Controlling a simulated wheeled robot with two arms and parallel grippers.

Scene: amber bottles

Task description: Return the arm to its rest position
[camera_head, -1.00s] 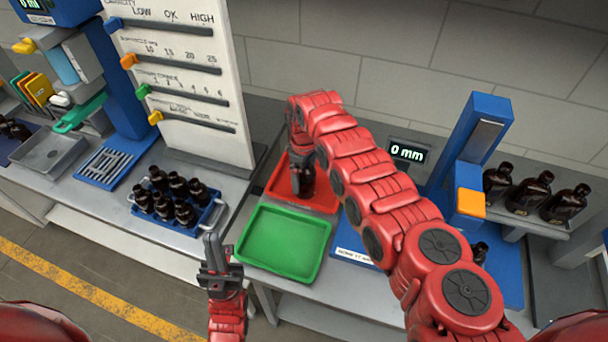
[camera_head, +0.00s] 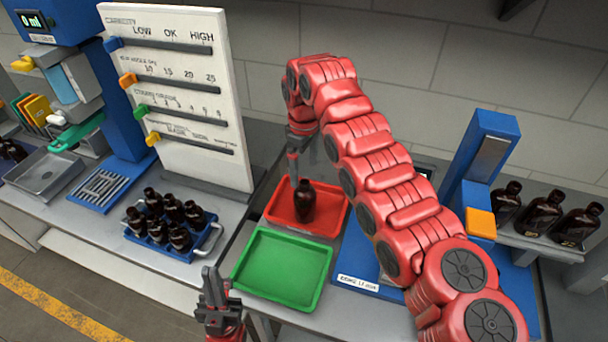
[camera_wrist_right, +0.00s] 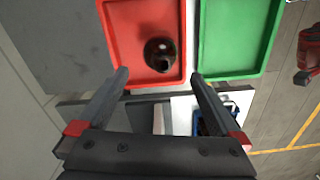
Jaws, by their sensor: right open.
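My right arm (camera_head: 385,190) reaches in from the right over the bench. Its gripper (camera_head: 293,165) is above the red tray (camera_head: 330,222), clear of the amber bottle (camera_head: 305,203) that stands upright in it. In the right wrist view the right gripper (camera_wrist_right: 158,80) is open with nothing between its fingers, and the bottle (camera_wrist_right: 160,54) shows in the red tray (camera_wrist_right: 118,20) beyond the fingertips. My left gripper (camera_head: 213,285) is low in front of the bench, fingers pointing up. Its fingers look close together, and I cannot tell if they are open.
An empty green tray (camera_head: 283,270) sits in front of the red one. A blue crate (camera_head: 208,240) of amber bottles is to the left, by the white slider board (camera_head: 190,100). A blue stand (camera_head: 490,150) and shelf bottles (camera_head: 540,212) are at right.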

